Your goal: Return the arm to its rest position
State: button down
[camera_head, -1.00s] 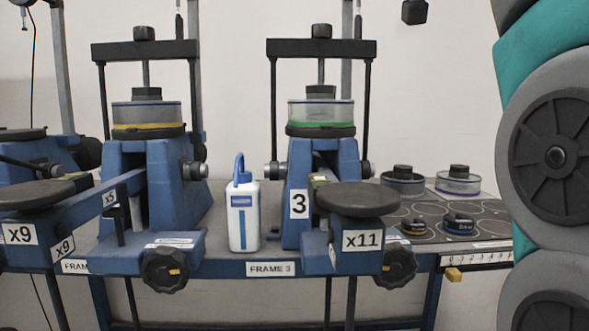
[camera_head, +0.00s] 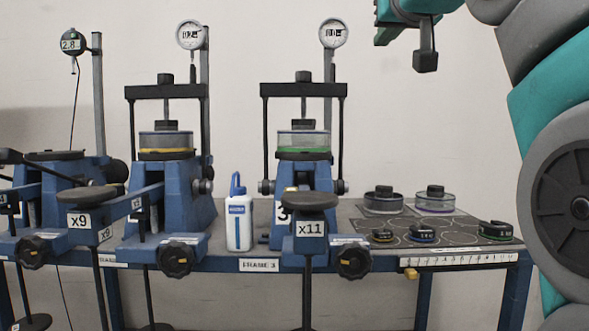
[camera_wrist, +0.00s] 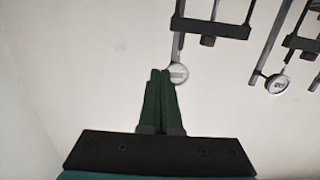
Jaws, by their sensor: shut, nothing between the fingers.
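My gripper (camera_head: 426,58) hangs at the top right of the head view, in the air above the bench and well clear of it. In the wrist view my gripper (camera_wrist: 161,72) shows its two dark green fingers side by side and closed, with nothing between them. My teal and grey arm (camera_head: 550,120) fills the right side of the head view, folded up high. The pale wall lies behind the fingers in the wrist view.
Blue lever frames (camera_head: 170,205) stand along the bench, with dial gauges (camera_head: 333,33) on posts above. A white bottle (camera_head: 239,220) stands between two frames. Lidded rings (camera_head: 435,202) and small weights (camera_head: 496,231) sit on the right. The air around my gripper looks free.

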notch_tip(320, 180, down, 35)
jog(key=s+g, duration=0.3)
jog(key=g, duration=0.6)
jog(key=s+f+g, duration=1)
jog(key=s+f, duration=2)
jog(key=f, duration=0.2)
jog(key=shift+f, duration=0.15)
jog(key=shift+d, duration=0.1)
